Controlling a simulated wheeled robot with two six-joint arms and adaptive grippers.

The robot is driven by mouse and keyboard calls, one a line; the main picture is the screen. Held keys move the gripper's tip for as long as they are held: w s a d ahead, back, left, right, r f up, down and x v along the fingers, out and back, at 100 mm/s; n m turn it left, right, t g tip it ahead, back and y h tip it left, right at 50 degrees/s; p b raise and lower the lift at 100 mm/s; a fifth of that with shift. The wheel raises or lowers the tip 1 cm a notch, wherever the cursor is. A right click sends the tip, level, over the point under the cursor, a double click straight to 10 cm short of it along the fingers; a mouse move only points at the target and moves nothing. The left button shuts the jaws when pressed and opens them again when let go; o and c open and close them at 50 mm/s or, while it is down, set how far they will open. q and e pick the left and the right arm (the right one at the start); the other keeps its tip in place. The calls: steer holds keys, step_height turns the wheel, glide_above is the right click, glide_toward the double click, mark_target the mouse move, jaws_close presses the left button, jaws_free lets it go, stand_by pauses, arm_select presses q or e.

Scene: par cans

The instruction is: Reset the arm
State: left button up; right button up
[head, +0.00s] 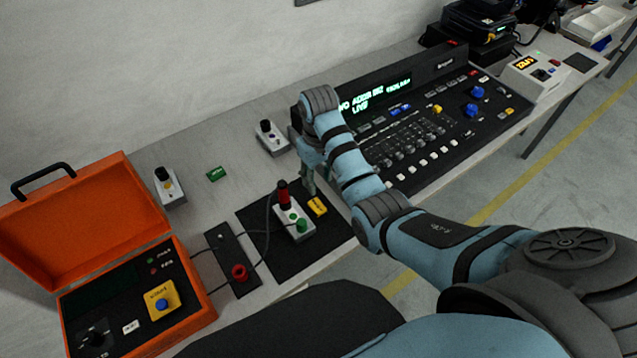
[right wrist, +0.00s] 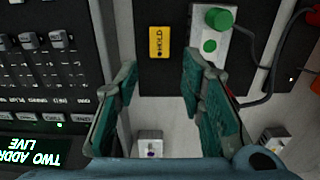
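My right arm comes in from the right in the head view and bends down over the table. My right gripper (head: 309,182) hangs beside the left end of the lighting console (head: 440,120). In the right wrist view the right gripper (right wrist: 160,68) is open, with nothing between its fingers. A yellow HOLD piece (head: 318,206) lies on the black mat (head: 258,246); it also shows in the right wrist view (right wrist: 159,42). Next to it is a grey control box (head: 296,223) with a green button and a red-topped part. My left gripper is not in view.
An open orange case (head: 195,310) with a yellow-framed blue button stands at the left. Small switch boxes (head: 271,138) (head: 170,187) and a green tag (head: 216,174) lie near the wall. A dark plate (head: 232,262) with a red knob has cables. Black equipment (head: 478,24) stands back right.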

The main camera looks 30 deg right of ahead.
steer(key=shift+f, duration=0.1)
stand_by(0.3)
steer(key=shift+t, duration=0.4)
steer(key=s+f, duration=0.4)
steer(key=s+d+f, duration=0.1)
steer(key=s, duration=0.1)
steer(key=shift+s+f, duration=0.15)
steer(key=shift+f, duration=0.25)
steer(key=shift+m+t+h, duration=0.3)
steer(key=s, duration=0.1)
steer(key=s+f, duration=0.1)
steer(key=s, duration=0.2)
steer(key=shift+d+f, duration=0.3)
steer(key=s+r+t, duration=0.2)
steer(key=s+r, duration=0.1)
steer(key=s, duration=1.4)
step_height(320, 180, down, 18)
steer(key=d+g, duration=0.1)
steer(key=s+d+f+g, duration=0.1)
steer(key=s+f, duration=1.3)
steer(key=s, duration=0.1)
steer(key=shift+m, duration=0.3)
